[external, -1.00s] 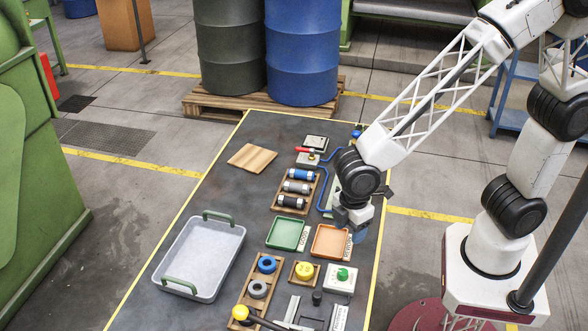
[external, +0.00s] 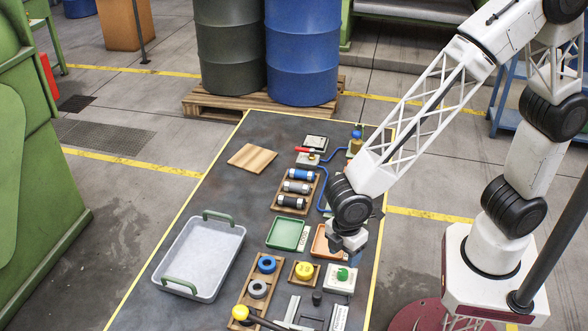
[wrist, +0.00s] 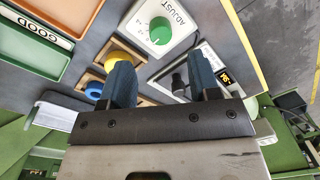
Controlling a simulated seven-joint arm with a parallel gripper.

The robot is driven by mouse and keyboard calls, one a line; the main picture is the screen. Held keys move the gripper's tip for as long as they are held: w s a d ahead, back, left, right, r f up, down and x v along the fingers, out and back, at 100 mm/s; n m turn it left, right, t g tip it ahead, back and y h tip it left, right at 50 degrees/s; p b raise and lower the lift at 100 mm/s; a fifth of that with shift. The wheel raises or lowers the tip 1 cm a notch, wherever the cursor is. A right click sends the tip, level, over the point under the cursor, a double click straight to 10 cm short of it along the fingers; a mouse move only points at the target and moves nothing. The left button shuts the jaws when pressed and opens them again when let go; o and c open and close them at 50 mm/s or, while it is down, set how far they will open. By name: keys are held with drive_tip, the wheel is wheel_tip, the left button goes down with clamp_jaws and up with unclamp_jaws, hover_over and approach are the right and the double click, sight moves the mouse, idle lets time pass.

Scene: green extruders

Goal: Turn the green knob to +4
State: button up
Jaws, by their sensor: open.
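The green knob (external: 342,274) sits on a white plate (external: 336,285) near the right front of the dark table. In the wrist view the knob (wrist: 160,32) is round with a white pointer line, on the plate marked "ADJUST" (wrist: 178,17) with a dial scale. The number it points at is too small to read. My gripper (external: 352,258) is above the table just behind the knob, apart from it. In the wrist view my gripper (wrist: 161,70) shows two blue fingers spread apart with nothing between them, the knob lying beyond their tips.
An orange tray (external: 322,242) lies partly under my gripper, with a green tray (external: 288,233) to its left. A yellow knob (external: 304,269) on a wooden base stands left of the white plate. A black peg (external: 317,298) and metal rails are in front. A grey bin (external: 200,258) is at left.

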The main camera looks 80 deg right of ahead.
sight(343, 271)
drive_tip(key=shift+s+f, duration=0.15)
drive_tip(key=shift+f, duration=3.25)
drive_tip(key=c, duration=0.9)
